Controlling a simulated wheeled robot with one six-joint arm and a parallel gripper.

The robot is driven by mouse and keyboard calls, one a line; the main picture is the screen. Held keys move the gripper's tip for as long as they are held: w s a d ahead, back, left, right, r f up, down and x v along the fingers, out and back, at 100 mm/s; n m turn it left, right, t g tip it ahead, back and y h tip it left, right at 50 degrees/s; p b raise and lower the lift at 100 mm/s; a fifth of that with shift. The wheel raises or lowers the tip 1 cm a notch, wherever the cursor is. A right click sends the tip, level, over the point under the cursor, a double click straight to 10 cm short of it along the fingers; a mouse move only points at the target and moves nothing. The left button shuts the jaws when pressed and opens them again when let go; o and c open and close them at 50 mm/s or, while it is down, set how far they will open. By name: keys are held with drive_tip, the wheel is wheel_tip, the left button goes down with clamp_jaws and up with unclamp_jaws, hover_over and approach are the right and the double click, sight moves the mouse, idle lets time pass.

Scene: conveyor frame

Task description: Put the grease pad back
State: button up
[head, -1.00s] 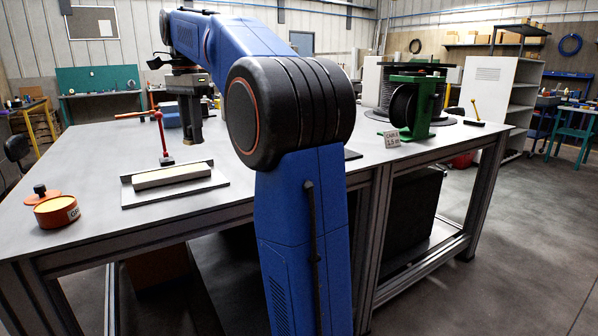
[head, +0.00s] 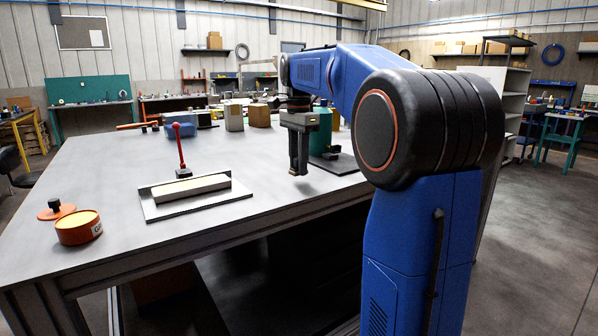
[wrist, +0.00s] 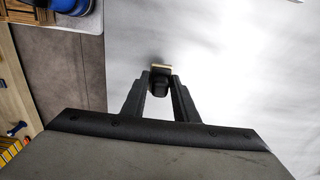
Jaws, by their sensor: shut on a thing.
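My gripper (head: 299,172) hangs above the grey bench, right of the long tray. In the wrist view its jaws (wrist: 160,83) are shut on a small dark block with a thin tan edge (wrist: 161,67), which looks like the grease pad. In the head view the held piece is hardly visible below the jaws. An open orange tin (head: 78,230) with pale yellow contents and a partly readable label stands at the front left of the bench. An orange lid with a black knob (head: 55,210) lies just behind it.
A shallow tray (head: 152,211) with a long cream bar lies between tin and gripper. A red upright lever (head: 181,155) stands behind it. Boxes (head: 234,116) and a green object (head: 321,130) stand farther back. The bench between tray and gripper is clear.

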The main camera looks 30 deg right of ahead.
drive_tip(key=shift+f, duration=1.2)
drive_tip(key=shift+a+f, duration=0.1)
drive_tip(key=o, duration=0.9)
wheel_tip(320, 180, up, 12)
drive_tip(key=shift+r, duration=0.1)
drive_tip(key=s+a+f+n+t, duration=0.1)
drive_tip(key=s+a+f+n, duration=0.4)
drive_tip(key=s+f, duration=0.5)
drive_tip(key=s+a+f+n+t, duration=0.2)
drive_tip(key=s+a+f+n, duration=0.3)
drive_tip(key=s+f, duration=0.5)
drive_tip(key=s+a+f+n+t, duration=0.1)
drive_tip(key=s+a+f+n, duration=0.4)
drive_tip(key=s+f, duration=0.5)
drive_tip(key=shift+s+a+f+n+t, duration=0.1)
drive_tip(key=shift+a+f+n+t, duration=0.1)
drive_tip(key=shift+f+n, duration=0.35)
drive_tip(key=shift+a+f+n+t, duration=0.2)
drive_tip(key=shift+f+n, duration=0.15)
drive_tip(key=shift+n, duration=0.4)
